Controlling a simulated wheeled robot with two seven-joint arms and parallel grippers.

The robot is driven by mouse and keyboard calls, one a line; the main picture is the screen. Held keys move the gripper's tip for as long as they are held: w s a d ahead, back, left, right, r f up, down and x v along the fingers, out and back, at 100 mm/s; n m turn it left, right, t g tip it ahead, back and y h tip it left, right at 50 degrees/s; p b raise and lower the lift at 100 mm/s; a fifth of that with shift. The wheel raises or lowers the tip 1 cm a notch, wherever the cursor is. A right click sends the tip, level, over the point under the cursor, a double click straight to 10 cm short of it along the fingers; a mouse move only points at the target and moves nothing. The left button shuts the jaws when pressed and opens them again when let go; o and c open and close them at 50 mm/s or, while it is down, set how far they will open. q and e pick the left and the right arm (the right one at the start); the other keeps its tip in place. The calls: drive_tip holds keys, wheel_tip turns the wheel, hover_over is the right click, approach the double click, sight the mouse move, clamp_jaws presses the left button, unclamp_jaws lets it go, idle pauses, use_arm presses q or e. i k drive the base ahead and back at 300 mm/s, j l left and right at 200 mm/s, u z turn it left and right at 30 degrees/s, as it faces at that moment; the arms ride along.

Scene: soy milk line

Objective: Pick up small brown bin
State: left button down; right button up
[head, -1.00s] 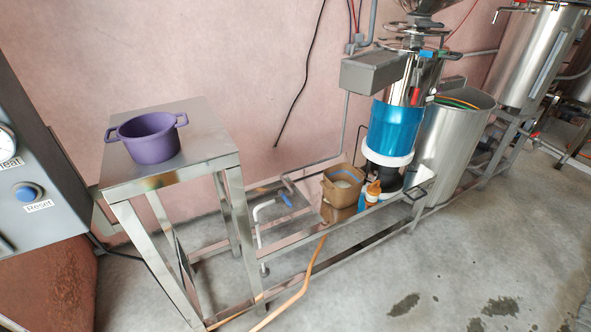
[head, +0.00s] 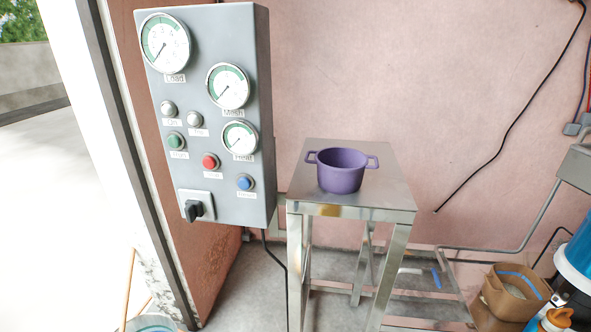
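The small brown bin (head: 508,297) is at the lower right of the head view, low beside the metal frame. It has a blue stripe near its rim and something pale inside. Its lower part is cut off by the picture's bottom edge. Neither of my grippers shows in the head view.
A metal table (head: 388,190) holds a purple pot (head: 342,172). A grey control panel (head: 215,120) with gauges and buttons is on the left. A low metal frame (head: 425,308) runs beside the bin. A blue cylinder (head: 578,255) and an orange-capped bottle (head: 558,318) stand right of the bin.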

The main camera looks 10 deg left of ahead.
sight(513, 293)
drive_tip(key=z, duration=1.35)
